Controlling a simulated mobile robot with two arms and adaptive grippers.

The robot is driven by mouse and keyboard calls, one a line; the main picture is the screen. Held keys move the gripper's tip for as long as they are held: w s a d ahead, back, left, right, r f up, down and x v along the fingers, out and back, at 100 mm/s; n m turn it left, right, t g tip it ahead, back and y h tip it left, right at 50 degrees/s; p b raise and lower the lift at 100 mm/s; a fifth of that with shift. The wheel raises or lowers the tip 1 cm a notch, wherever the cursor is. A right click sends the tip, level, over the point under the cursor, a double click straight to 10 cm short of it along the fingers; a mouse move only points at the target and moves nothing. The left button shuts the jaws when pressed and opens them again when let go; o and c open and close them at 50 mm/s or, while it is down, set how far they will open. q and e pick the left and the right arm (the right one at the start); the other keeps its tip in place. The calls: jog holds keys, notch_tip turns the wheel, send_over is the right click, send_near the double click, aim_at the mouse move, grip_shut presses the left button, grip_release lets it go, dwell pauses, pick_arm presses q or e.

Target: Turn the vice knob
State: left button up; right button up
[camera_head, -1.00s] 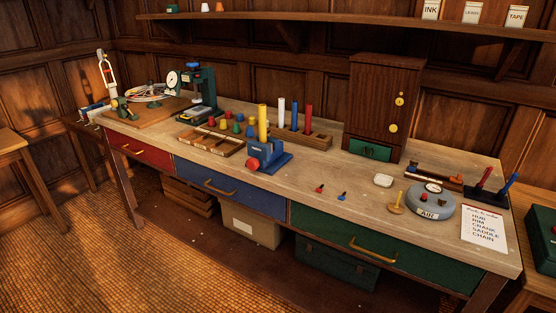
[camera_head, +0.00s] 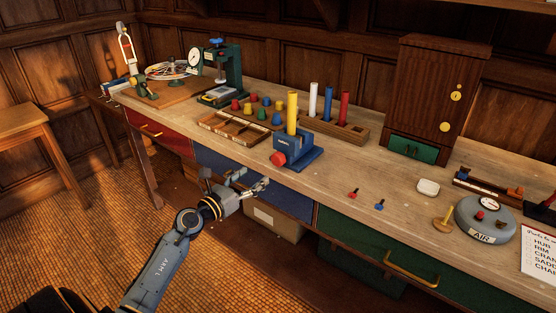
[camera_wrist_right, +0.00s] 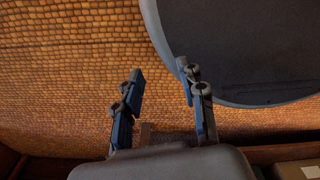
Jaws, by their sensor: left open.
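The blue vice (camera_head: 306,155) stands near the front edge of the bench, with a yellow rod (camera_head: 292,108) upright in it. Its red knob (camera_head: 278,159) faces the front left, at the bench edge. My left gripper (camera_head: 256,186) is open and empty in front of the blue drawer, below and left of the knob and apart from it. My right gripper (camera_wrist_right: 163,88) shows only in the right wrist view. Its fingers are spread with nothing between them, above the tiled floor.
A parts tray (camera_head: 233,130) and several coloured pegs stand left of the vice. A wooden rack (camera_head: 345,130) with coloured rods is behind it. Small red and blue pieces lie to the right.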

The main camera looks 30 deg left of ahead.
aim_at(275, 160)
pick_arm(q)
jog(key=w, duration=1.1)
jog(key=shift+d+f, duration=0.15)
jog(key=shift+d, duration=0.25)
jog(key=shift+s, duration=0.1)
jog(key=c, duration=1.1)
